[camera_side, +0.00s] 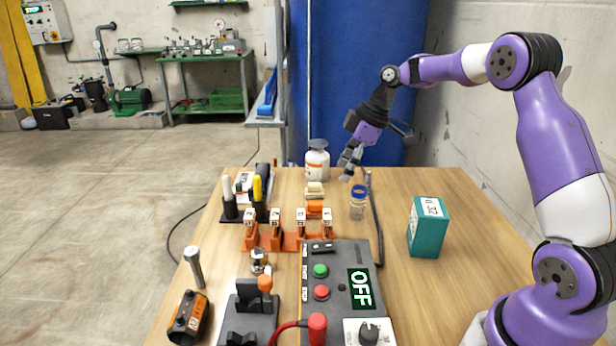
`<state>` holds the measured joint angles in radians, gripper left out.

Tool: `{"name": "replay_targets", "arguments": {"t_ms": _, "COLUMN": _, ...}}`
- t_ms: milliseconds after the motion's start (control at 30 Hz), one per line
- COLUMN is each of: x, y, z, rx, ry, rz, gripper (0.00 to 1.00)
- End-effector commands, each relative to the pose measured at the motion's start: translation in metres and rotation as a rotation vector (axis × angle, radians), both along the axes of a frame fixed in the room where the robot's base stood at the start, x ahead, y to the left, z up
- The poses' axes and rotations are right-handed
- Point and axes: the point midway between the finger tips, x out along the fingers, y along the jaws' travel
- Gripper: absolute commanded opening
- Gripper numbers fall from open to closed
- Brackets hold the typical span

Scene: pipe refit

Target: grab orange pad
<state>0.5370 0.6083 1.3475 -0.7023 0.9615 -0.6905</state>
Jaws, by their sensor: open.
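A small orange pad (315,212) sits towards the back middle of the wooden table, just in front of a cream block (314,190). I cannot tell whether the two touch. My gripper (349,164) hangs in the air over the table's back part, tilted down to the left. It is open, with nothing visible between its fingers. It is above and to the right of the orange pad in the picture, clear of it.
A glass jar with a blue lid (358,204) stands right of the pad, and a white bottle (317,162) behind it. An orange rack with labelled clips (288,240) is in front. A teal box (427,228) stands right. The control panel (334,282) reads OFF.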

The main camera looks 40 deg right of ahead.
Motion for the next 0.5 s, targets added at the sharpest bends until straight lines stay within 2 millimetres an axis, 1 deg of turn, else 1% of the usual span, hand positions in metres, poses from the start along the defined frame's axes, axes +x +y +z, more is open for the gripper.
{"name": "replay_targets", "arguments": {"t_ms": 200, "x": 0.009, "y": 0.009, "z": -0.033, "rx": 0.004, "ry": 0.004, "rz": 0.011, "gripper": 0.59}}
{"name": "replay_targets", "arguments": {"t_ms": 300, "x": 0.013, "y": 0.012, "z": -0.044, "rx": 0.003, "ry": 0.002, "rz": 0.009, "gripper": 0.59}}
{"name": "replay_targets", "arguments": {"t_ms": 400, "x": 0.016, "y": 0.014, "z": -0.050, "rx": 0.002, "ry": 0.000, "rz": 0.007, "gripper": 0.59}}
{"name": "replay_targets", "arguments": {"t_ms": 500, "x": 0.022, "y": 0.020, "z": -0.060, "rx": 0.002, "ry": 0.002, "rz": 0.010, "gripper": 0.59}}
